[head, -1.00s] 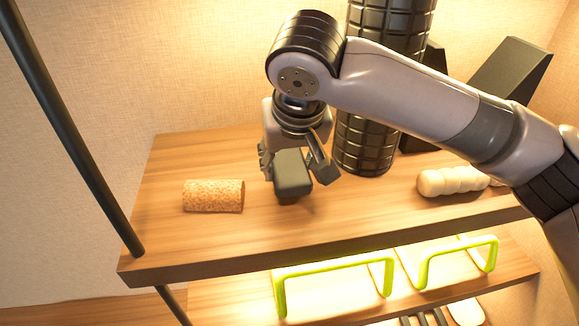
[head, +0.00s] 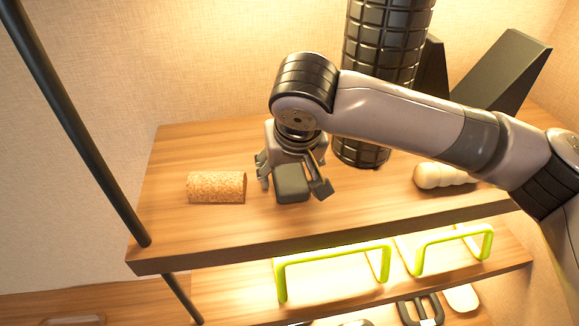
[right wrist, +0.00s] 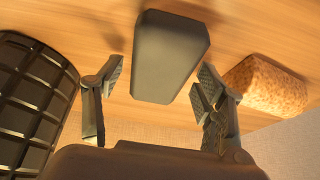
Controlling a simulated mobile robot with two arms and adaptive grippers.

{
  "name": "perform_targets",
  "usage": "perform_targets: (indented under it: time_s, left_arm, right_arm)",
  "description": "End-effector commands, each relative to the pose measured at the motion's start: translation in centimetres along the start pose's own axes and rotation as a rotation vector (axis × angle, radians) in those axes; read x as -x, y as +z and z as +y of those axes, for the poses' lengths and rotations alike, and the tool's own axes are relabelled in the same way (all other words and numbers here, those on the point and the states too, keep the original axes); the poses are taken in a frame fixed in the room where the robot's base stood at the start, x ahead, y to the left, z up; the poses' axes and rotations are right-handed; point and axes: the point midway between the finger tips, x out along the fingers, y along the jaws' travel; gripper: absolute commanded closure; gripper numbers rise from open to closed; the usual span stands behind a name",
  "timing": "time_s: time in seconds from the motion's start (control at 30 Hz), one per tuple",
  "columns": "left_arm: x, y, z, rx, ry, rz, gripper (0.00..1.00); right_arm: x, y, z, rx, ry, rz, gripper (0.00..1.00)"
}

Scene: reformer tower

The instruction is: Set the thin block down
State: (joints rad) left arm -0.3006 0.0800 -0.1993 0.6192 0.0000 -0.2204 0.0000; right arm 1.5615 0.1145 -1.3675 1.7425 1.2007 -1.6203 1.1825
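The thin block (head: 291,184) is dark grey with rounded edges. It appears to rest on the wooden top shelf (head: 200,236), near the middle. In the right wrist view the block (right wrist: 170,55) lies between the two fingers of my right gripper (right wrist: 160,85), with a visible gap at the left finger and a smaller one at the right. My right gripper also shows in the head view (head: 292,178), open around the block from above and behind. My left gripper is not in view.
A cork-textured roller (head: 216,187) lies left of the block. A black ridged foam roller (head: 385,60) stands behind, right of the gripper. A cream peanut-shaped roller (head: 440,176) and dark wedges (head: 500,75) are at right. Green-framed items (head: 330,255) sit on the shelf below.

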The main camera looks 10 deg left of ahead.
Motion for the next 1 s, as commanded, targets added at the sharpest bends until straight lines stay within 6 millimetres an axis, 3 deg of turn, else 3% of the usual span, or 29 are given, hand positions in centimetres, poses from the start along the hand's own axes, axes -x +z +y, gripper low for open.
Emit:
perform_targets:
  time_s: [0.4, 0.8, 1.0]
  left_arm:
    - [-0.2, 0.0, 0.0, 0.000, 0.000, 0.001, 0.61]
    - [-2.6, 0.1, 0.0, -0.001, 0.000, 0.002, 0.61]
    - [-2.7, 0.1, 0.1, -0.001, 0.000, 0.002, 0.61]
  right_arm:
    - [0.6, -0.1, 0.0, 0.000, -0.001, 0.002, 0.31]
    - [6.7, -0.1, 0.0, 0.000, -0.001, 0.003, 0.31]
    - [7.8, -0.1, 0.0, 0.000, 0.000, 0.000, 0.31]
